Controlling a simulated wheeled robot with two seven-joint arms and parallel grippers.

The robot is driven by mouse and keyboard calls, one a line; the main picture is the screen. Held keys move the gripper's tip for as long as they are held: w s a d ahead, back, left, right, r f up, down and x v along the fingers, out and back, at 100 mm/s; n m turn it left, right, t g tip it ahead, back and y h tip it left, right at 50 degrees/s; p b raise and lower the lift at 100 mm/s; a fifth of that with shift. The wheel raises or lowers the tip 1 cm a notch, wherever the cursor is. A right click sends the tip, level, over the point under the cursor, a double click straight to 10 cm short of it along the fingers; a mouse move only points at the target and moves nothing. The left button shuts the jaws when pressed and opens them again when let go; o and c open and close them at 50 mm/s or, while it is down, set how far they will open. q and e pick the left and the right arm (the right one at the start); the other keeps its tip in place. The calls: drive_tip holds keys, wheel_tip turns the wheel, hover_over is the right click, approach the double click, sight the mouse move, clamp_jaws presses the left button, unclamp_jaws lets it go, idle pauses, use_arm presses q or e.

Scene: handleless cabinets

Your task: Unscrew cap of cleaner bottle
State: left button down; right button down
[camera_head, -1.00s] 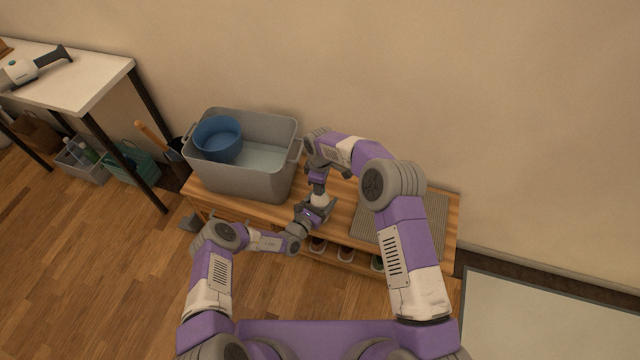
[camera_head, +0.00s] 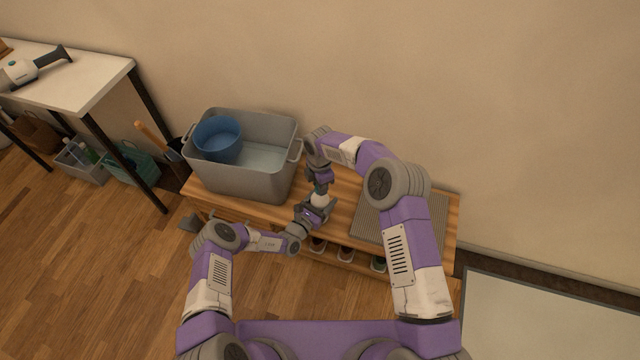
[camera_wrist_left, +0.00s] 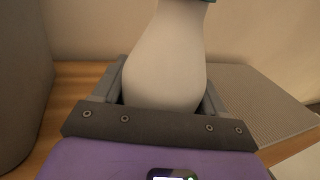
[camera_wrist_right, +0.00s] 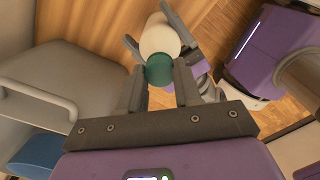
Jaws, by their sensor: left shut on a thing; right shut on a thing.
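The cleaner bottle has a white body, which shows in the left wrist view (camera_wrist_left: 167,60), in the right wrist view (camera_wrist_right: 160,36) and in the head view (camera_head: 320,200). My left gripper (camera_head: 312,208) is shut around the white body above the bench. The teal cap (camera_wrist_right: 159,69) sits at the bottle's top end, between the fingertips of my right gripper (camera_wrist_right: 160,84). My right gripper is shut on the cap. A sliver of teal shows at the top edge of the left wrist view. I cannot tell whether the cap is still threaded on.
A grey tub (camera_head: 240,180) holding a blue basin (camera_head: 218,139) stands on the wooden bench (camera_head: 345,195) just left of the grippers. A grey ribbed mat (camera_head: 437,215) lies on the right. Several small items sit on the lower shelf. A white table (camera_head: 70,75) stands far left.

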drive_tip(key=shift+r, duration=0.1)
drive_tip(key=shift+r, duration=1.05)
drive_tip(key=shift+r, duration=2)
use_arm(q)
unclamp_jaws()
